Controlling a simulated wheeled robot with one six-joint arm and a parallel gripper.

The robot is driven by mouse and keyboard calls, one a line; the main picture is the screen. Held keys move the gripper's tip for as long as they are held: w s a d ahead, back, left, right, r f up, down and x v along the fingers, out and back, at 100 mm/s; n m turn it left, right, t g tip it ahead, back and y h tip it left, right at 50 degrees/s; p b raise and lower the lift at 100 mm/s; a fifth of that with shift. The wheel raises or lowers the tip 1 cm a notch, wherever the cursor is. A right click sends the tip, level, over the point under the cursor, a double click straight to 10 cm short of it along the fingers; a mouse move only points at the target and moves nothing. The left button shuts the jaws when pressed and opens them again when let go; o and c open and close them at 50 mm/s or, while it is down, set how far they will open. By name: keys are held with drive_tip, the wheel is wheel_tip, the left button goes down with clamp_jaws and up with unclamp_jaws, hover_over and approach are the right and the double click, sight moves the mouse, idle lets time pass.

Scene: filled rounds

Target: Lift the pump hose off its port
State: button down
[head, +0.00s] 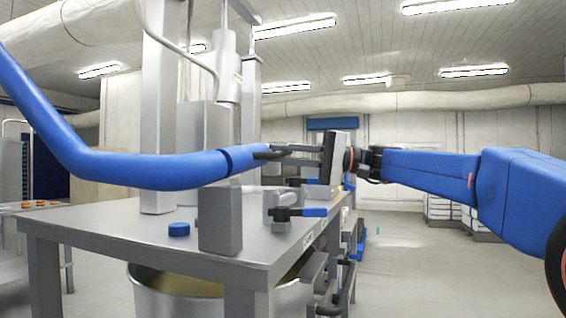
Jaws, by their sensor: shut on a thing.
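A thick blue hose (130,172) comes in from the upper left, sags, and runs to the right above the grey table. Its right end has a slightly wider blue collar (236,160). My gripper (268,154) reaches in from the right and its dark fingers are shut on this end of the hose. The hose end lies just above an upright grey block (220,218) on the table. I cannot tell whether the hose touches the block, and no port opening is visible.
The grey table (110,225) carries a blue cap (179,229), a blue-handled valve (305,212) and tall grey machine columns (160,110). A large metal pot (180,298) stands below.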

drive_tip(key=s+r+n+h, duration=0.1)
drive_tip(key=r+n, duration=0.1)
drive_tip(key=r, duration=0.1)
drive_tip(key=s+a+r+n+h, duration=0.1)
drive_tip(key=s+r+n, duration=0.1)
drive_tip(key=r, duration=0.1)
drive_tip(key=s+r+n, duration=0.1)
drive_tip(key=r+n, duration=0.1)
drive_tip(key=r, duration=0.1)
drive_tip(key=shift+s+a+t+h, duration=0.15)
drive_tip(key=shift+a+t+h, duration=0.15)
drive_tip(key=shift+t+h, duration=0.1)
drive_tip(key=shift+s+a+r+n, duration=0.2)
drive_tip(key=shift+s+r+n, duration=0.4)
drive_tip(key=shift+r, duration=0.05)
drive_tip(key=c, duration=1.7)
unclamp_jaws()
drive_tip(key=shift+d, duration=0.1)
drive_tip(key=d+r, duration=0.1)
drive_tip(key=d, duration=0.4)
drive_tip(key=d+r, duration=0.1)
drive_tip(key=d, duration=0.5)
drive_tip(key=d+r, duration=0.1)
drive_tip(key=d, duration=0.4)
drive_tip(key=shift+w+d+r, duration=0.15)
drive_tip(key=shift+w+d, duration=0.05)
drive_tip(key=shift+d, duration=0.2)
